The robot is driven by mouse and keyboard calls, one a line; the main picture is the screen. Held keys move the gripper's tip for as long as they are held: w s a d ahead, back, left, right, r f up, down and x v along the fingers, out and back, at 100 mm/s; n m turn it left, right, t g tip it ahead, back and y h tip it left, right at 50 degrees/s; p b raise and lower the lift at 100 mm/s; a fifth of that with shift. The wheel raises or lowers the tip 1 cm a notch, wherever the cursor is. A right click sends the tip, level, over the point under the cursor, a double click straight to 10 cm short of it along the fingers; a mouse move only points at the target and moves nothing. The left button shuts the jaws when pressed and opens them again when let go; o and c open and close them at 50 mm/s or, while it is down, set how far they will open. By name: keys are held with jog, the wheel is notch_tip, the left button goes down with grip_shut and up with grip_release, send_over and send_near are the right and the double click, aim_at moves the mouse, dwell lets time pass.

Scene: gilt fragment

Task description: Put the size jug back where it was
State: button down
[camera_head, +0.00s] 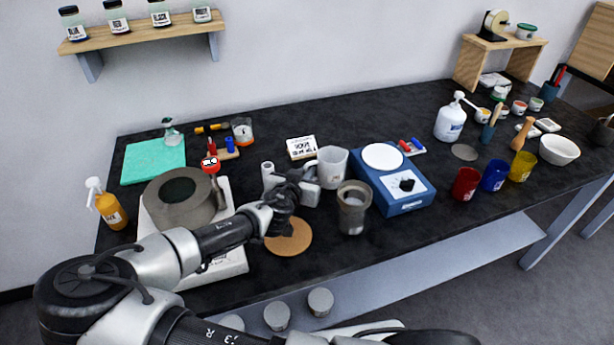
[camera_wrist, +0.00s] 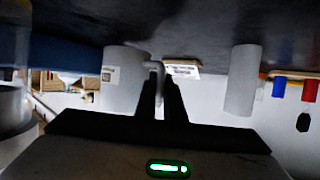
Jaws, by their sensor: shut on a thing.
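The white jug (camera_head: 332,167) is upright between my gripper and the blue device. In the wrist view the jug (camera_wrist: 122,80) shows a small label and a handle on the side facing my fingers. My gripper (camera_head: 311,174) is to the left of the jug, and its dark fingers (camera_wrist: 163,88) are shut on the handle. I cannot tell whether the jug's base touches the black table. A round cork mat (camera_head: 290,237) lies bare near the table's front edge, below my gripper in the picture.
A grey metal pot (camera_head: 352,210) stands close in front of the jug. The blue device with a white plate (camera_head: 400,190) is just right. A white cylinder (camera_head: 267,174) stands left of my gripper, and a white labelled card (camera_head: 301,147) lies behind.

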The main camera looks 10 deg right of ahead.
jog(key=shift+f, duration=0.5)
jog(key=shift+f, duration=0.1)
jog(key=shift+f+b, duration=0.15)
jog(key=shift+b, duration=0.15)
jog(key=c, duration=1.9)
grip_release()
jog(key=shift+o, duration=0.2)
jog(key=shift+r, duration=0.2)
jog(key=shift+r+p, duration=0.2)
jog(key=shift+p, duration=0.2)
jog(key=v, duration=1.2)
jog(key=shift+f, duration=0.1)
